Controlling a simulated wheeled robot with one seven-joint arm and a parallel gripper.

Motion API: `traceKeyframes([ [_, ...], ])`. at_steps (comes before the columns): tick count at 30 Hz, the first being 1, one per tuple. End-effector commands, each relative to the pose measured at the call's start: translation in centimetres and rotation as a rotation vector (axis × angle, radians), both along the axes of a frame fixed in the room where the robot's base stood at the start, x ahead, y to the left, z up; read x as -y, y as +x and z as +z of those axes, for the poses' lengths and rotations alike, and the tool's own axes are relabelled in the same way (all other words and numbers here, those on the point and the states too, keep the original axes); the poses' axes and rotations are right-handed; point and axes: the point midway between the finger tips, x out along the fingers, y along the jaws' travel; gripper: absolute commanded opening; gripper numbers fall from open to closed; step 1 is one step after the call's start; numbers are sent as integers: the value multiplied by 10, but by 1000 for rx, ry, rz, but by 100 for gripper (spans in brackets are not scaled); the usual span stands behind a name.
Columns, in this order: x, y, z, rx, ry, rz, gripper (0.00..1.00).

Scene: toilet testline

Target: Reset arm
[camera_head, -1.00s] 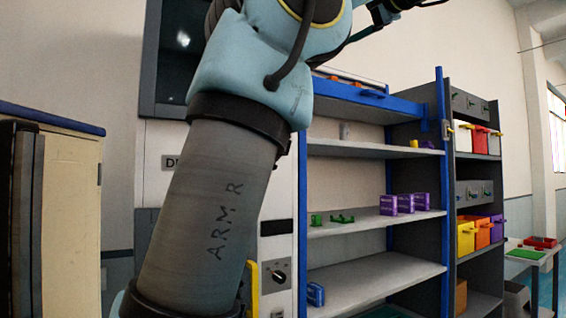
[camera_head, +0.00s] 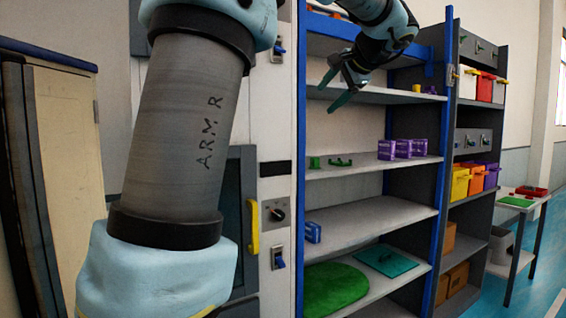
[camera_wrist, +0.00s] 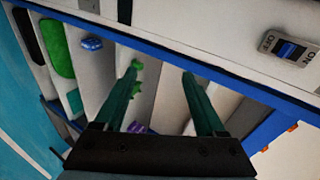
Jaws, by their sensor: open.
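My gripper (camera_head: 333,92) hangs at the upper middle of the head view, in front of the shelf unit's upper shelves, its green fingers pointing down and left. It is open, with nothing between the fingers. In the wrist view the two green fingers (camera_wrist: 160,76) stand apart, with the tilted shelf unit beyond them. My grey arm link marked "ARM R" fills the left middle of the head view.
The blue-framed shelf unit (camera_head: 374,214) holds purple boxes (camera_head: 403,148), green parts (camera_head: 340,162), a blue item (camera_head: 312,232), a green round mat (camera_head: 332,290) and a teal board (camera_head: 387,261). Coloured bins (camera_head: 476,180) stand right. A cabinet (camera_head: 70,170) stands left.

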Motion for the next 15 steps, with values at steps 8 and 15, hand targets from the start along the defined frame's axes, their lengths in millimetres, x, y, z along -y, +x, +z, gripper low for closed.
traceKeyframes([
  [8, -76, -23, -192, -363, -233, 99, 72],
  [15, -140, -106, -330, -574, -572, 351, 72],
])
